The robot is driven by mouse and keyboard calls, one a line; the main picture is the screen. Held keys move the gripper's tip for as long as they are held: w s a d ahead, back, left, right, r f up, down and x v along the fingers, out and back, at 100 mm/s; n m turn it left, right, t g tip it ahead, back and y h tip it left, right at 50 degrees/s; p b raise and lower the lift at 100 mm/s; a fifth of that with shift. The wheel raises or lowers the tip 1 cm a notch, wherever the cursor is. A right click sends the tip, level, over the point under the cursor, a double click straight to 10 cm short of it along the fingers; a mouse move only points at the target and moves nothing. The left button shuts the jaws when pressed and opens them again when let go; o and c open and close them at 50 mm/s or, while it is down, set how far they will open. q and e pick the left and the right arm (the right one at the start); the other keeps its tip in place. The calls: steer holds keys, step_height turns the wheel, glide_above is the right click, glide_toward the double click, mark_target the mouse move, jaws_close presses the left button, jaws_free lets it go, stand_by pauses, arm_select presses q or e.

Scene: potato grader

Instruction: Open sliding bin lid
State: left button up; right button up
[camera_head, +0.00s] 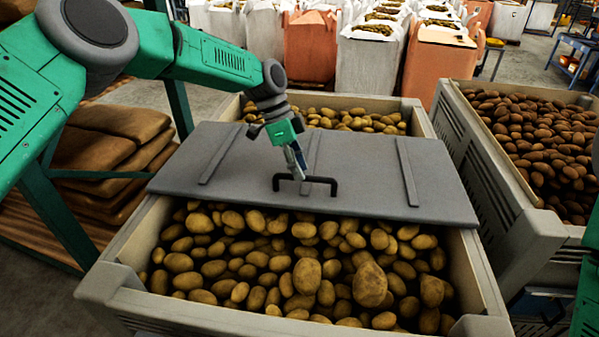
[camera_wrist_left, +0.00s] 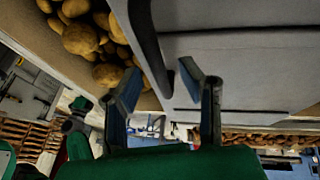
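The grey sliding lid (camera_head: 360,165) lies flat across the middle of the potato bin (camera_head: 125,285). Potatoes show in front of it and behind it. A black bar handle (camera_head: 320,180) stands up near the lid's front edge; it also shows as a dark bar in the left wrist view (camera_wrist_left: 148,45). My left gripper (camera_head: 299,172) points down at the handle's left half. In the left wrist view its two fingers (camera_wrist_left: 160,80) are apart, with the handle's bar between their tips in the picture. Whether they touch it is unclear. My right gripper is out of view.
A second bin (camera_head: 515,215) full of darker potatoes stands close on the right. Stacked brown sacks (camera_head: 110,150) lie to the left. White and orange bulk bags (camera_head: 370,62) stand behind. Loose potatoes (camera_head: 290,265) fill the open front part of the bin.

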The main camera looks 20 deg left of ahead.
arm_select(q)
steer(key=v, duration=1)
steer(key=shift+w+a, duration=0.2)
steer(key=shift+a, duration=0.3)
steer(key=shift+d+r, duration=0.1)
steer(key=shift+d, duration=0.15)
